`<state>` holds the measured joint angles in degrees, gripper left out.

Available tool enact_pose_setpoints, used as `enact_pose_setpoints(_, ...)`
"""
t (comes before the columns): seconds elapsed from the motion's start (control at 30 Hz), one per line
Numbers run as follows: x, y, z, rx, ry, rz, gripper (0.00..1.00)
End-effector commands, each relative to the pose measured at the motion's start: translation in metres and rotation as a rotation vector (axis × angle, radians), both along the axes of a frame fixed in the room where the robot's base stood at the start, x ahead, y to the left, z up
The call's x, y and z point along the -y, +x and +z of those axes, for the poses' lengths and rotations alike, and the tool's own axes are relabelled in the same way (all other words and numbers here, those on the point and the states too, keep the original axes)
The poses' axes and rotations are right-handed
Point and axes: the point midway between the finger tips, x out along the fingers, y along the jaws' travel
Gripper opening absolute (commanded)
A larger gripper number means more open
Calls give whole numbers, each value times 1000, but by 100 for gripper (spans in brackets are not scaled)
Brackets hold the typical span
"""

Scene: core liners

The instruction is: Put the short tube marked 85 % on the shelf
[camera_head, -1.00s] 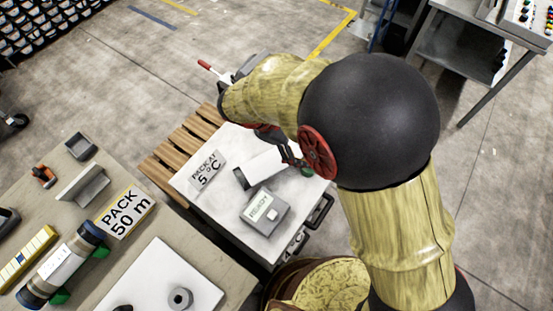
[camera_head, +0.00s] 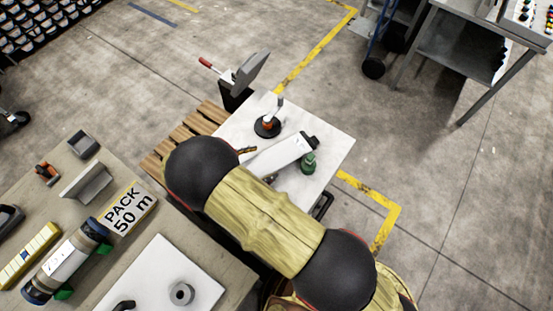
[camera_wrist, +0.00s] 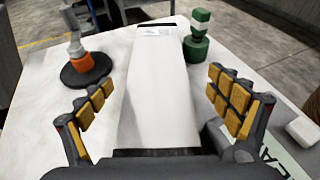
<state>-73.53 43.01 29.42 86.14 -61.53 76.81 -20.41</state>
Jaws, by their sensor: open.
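A white tube (camera_head: 278,156) with a dark far end lies on the white-topped cart. It fills the middle of the wrist view (camera_wrist: 160,95), with a small label at its far end that is too small to read. My gripper (camera_wrist: 162,100) is open, its padded fingers on either side of the tube's near part and apart from it. In the head view my arm hides most of the gripper. Another tube (camera_head: 68,262), with dark ends and a pale label, lies on green supports on the left table. I cannot make out an 85 % mark or identify the shelf.
A green bottle-like object (camera_head: 309,163) stands right of the white tube. A grey metal rack (camera_head: 460,50) is at the upper right.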

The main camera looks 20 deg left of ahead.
Motion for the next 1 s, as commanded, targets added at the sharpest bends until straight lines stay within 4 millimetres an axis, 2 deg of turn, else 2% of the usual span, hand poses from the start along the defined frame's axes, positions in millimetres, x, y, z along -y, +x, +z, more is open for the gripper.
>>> enact_pose_setpoints(0.3,21,33,-15,0,0,-3,91)
enact_pose_setpoints(0.6,24,38,-17,0,2,-2,90)
enact_pose_setpoints(1.0,24,38,-17,0,2,-2,68)
